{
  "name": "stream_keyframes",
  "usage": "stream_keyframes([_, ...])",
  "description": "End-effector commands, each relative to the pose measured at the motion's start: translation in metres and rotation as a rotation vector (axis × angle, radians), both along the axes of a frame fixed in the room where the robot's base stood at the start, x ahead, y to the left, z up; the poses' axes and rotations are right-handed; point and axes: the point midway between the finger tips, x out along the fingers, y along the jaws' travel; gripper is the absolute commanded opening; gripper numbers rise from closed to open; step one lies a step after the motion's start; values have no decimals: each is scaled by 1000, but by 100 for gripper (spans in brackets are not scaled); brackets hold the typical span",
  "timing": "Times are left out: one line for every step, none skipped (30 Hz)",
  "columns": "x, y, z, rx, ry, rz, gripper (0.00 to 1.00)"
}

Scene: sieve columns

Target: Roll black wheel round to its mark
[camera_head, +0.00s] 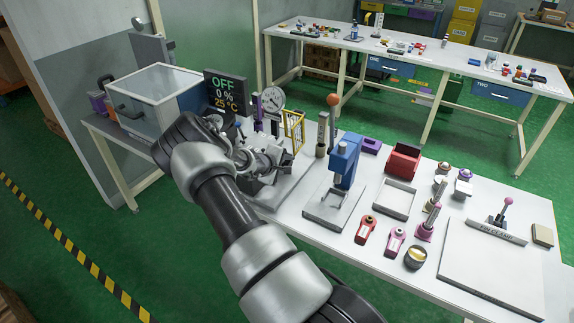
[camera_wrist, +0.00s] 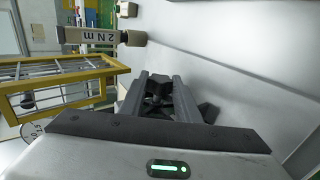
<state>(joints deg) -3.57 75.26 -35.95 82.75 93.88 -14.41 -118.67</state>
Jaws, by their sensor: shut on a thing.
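My gripper (camera_wrist: 160,80) points away from me in the wrist view, its two grey fingers close together. A black wheel (camera_wrist: 208,112) with dark lobes shows between and beside the fingers, and the jaws are shut on it. Most of the wheel is hidden behind the fingers, and I cannot make out its mark. In the head view my gripper (camera_head: 268,157) is at the grey machine on the left part of the bench, just left of a yellow-framed guard (camera_head: 293,131). The wheel cannot be told apart there.
The yellow guard (camera_wrist: 60,85) stands close on the left in the wrist view, with a "2 N m" tool (camera_wrist: 92,37) beyond it. A dial gauge (camera_head: 273,98), a display reading OFF (camera_head: 226,92) and a blue press (camera_head: 345,160) stand nearby. The white bench carries several small tools at right.

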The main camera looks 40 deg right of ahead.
Motion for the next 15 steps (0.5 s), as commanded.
stream_keyframes([0,1,-1,-5,-1,1,7])
stream_keyframes([0,1,-2,-9,-2,2,7])
stream_keyframes([0,1,-3,-15,-5,2,7])
stream_keyframes([0,1,-4,-23,-7,3,7])
stream_keyframes([0,1,-5,-32,-11,3,7])
stream_keyframes([0,2,-7,-47,-16,2,7])
stream_keyframes([0,2,-8,-58,-21,3,7])
stream_keyframes([0,2,-9,-73,-27,3,7])
stream_keyframes([0,2,-10,-93,-36,3,7])
stream_keyframes([0,2,-11,-111,-43,2,7])
stream_keyframes([0,3,-12,-128,-50,3,7])
stream_keyframes([0,3,-13,-153,-62,3,7])
stream_keyframes([0,3,-14,-174,-69,3,7])
stream_keyframes([0,4,-14,-192,-78,3,7])
stream_keyframes([0,3,-14,-219,-89,3,7])
